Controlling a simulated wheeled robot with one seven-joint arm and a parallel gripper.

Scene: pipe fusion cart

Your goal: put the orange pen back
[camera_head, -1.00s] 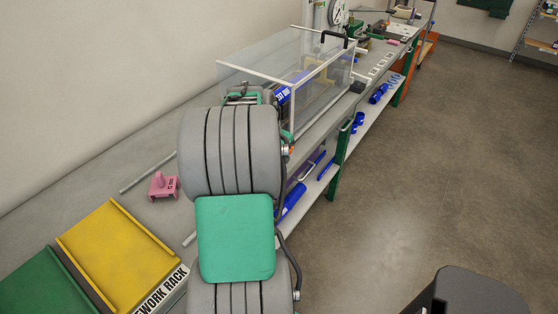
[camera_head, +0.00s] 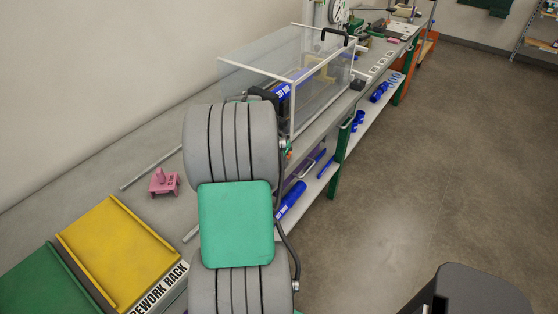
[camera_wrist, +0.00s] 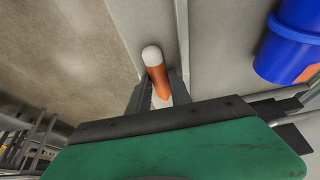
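In the wrist view, the orange pen (camera_wrist: 158,76) with a rounded white end lies between the two fingers of my gripper (camera_wrist: 159,84). The fingers look closed against its sides, and the white end sticks out past the fingertips. Behind the pen is a pale grey surface; I cannot tell how far it is from the pen. In the head view my arm hides the pen and most of the gripper, which is near the clear-walled box.
A blue pipe (camera_wrist: 292,42) lies close on the right in the wrist view. The clear box (camera_head: 322,78) stands on the bench. A pink block (camera_head: 164,183), a yellow tray (camera_head: 118,250) and a green tray (camera_head: 40,287) are to the left. Blue pipes lie on the lower shelf (camera_head: 313,192).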

